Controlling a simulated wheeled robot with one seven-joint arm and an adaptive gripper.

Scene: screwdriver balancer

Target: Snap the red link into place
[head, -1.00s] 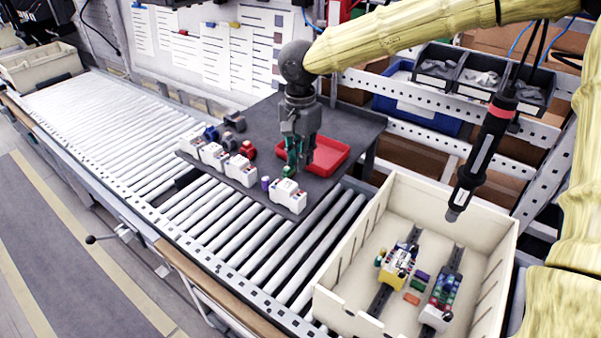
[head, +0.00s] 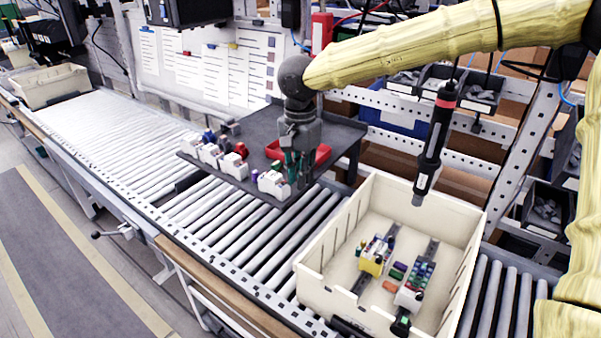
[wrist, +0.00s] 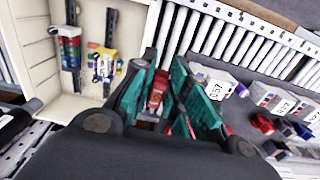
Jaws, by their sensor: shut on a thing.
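My gripper (head: 296,172) has teal fingers and hangs above the right front part of the dark grey board (head: 240,187). In the wrist view the gripper (wrist: 160,100) is shut on a small red link (wrist: 156,93); in the head view the fingers hide the link. A white block (head: 270,184) stands just left of the gripper on the board. The cream crate (head: 318,283) holds a yellow-and-white module (head: 375,256) and a white module with coloured parts (head: 413,285), both on dark rails. It also shows in the wrist view (wrist: 32,55).
More white blocks (head: 212,154) with coloured parts stand along the board's left. A red tray (head: 322,152) lies behind the gripper. A black screwdriver (head: 435,145) hangs above the crate. Bare rollers (head: 300,218) lie between board and crate.

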